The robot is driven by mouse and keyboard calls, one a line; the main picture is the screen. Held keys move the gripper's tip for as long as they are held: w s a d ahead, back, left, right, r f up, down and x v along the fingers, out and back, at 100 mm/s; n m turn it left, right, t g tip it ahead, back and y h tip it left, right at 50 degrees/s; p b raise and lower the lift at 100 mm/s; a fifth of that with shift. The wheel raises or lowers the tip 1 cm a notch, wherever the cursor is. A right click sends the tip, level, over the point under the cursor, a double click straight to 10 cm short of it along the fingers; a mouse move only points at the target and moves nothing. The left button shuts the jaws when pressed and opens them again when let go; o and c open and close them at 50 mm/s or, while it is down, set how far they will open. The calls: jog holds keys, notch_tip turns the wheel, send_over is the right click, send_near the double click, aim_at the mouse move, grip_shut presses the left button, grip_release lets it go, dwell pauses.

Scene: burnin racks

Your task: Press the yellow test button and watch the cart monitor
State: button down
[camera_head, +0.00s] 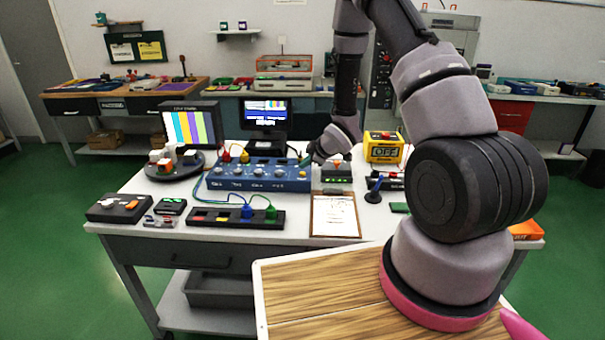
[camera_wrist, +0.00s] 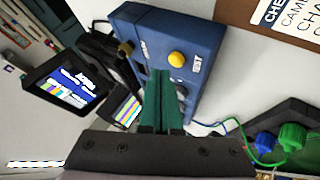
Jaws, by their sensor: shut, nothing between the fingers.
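The yellow test button (camera_wrist: 177,59) sits on the top of a blue box (camera_wrist: 140,25), near its lettered end, in the wrist view. My gripper (camera_wrist: 161,73) has green fingers pressed together and empty. Their tips appear just short of and beside the button, and I see no clear contact. In the head view my gripper (camera_head: 308,161) is at the box's right end. A dark monitor (camera_head: 266,115) behind the box shows lit text; a second screen (camera_head: 188,126) shows colour bars.
A clipboard (camera_head: 334,215) lies right of the box's front. A black strip with coloured plugs (camera_head: 236,219) lies in front of the box, with wires reaching it. A yellow device reading OFF (camera_head: 384,147) stands behind right. A round tray (camera_head: 174,165) holds small parts at left.

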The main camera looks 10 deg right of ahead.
jog(key=shift+f, duration=0.1)
jog(key=shift+f, duration=0.3)
jog(key=shift+f, duration=0.45)
dwell(0.8)
jog(key=shift+r, duration=0.85)
jog(key=shift+r, duration=2.55)
